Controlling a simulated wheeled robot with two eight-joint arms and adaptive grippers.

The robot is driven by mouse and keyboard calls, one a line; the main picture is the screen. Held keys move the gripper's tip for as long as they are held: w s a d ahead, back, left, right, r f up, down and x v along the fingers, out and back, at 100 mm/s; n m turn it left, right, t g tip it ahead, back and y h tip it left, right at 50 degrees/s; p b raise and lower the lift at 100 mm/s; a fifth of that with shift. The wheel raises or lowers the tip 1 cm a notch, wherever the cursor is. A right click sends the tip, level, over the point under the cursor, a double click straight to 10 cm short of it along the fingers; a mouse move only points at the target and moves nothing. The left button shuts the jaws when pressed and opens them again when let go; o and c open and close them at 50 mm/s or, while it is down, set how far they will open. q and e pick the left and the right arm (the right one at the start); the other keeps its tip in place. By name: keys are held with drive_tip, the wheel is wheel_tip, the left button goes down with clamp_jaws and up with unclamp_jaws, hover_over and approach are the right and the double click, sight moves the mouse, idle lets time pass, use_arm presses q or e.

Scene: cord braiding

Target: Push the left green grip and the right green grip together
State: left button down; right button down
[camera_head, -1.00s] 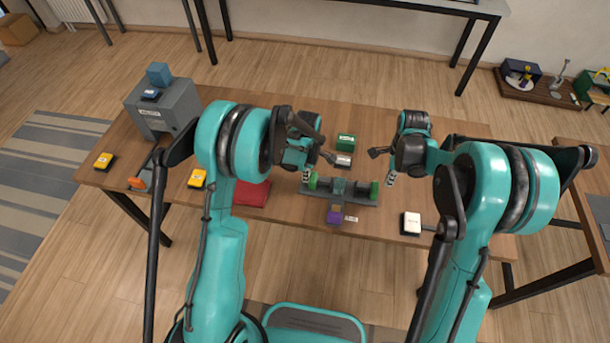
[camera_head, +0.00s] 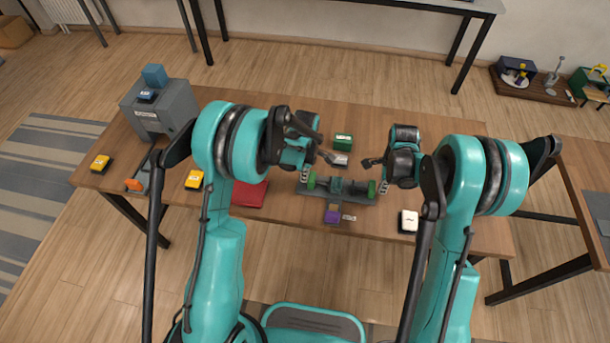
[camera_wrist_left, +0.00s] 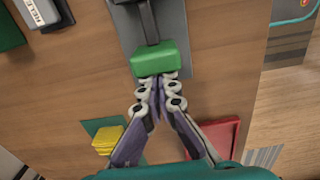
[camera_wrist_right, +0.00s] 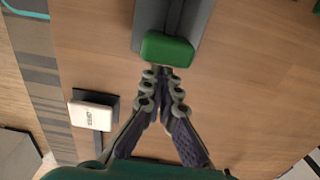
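The left green grip (camera_head: 311,181) and right green grip (camera_head: 371,188) are at opposite ends of a grey braiding fixture (camera_head: 350,197) on the wooden table. My left gripper (camera_head: 304,175) is at the outer side of the left grip. In the left wrist view its fingertips (camera_wrist_left: 157,82) are together at the end of the green grip (camera_wrist_left: 155,58). My right gripper (camera_head: 384,187) is low beside the right grip's outer side. In the right wrist view its closed fingertips (camera_wrist_right: 161,74) are at the green grip's end (camera_wrist_right: 167,49). Exact contact is hard to tell. Neither gripper holds a grip.
A purple block (camera_head: 333,216) is in front. A red tray (camera_head: 250,194) is left, and a white-topped pad (camera_head: 408,221) is at the front right. The table's right part is mostly clear.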

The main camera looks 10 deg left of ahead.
sight(372, 185)
drive_tip(key=shift+a, duration=0.1)
drive_tip(key=shift+a, duration=1.3)
use_arm(q)
drive_tip(key=shift+d, duration=0.1)
use_arm(e)
drive_tip(key=shift+a, duration=0.65)
use_arm(q)
drive_tip(key=shift+d, duration=0.15)
use_arm(e)
drive_tip(key=shift+a, duration=0.3)
drive_tip(key=shift+d, duration=0.1)
use_arm(q)
drive_tip(key=shift+a, duration=0.2)
use_arm(e)
drive_tip(key=shift+d, duration=0.45)
drive_tip(key=r, duration=0.7)
drive_tip(key=shift+d, duration=0.2)
use_arm(q)
drive_tip(key=shift+a, duration=0.1)
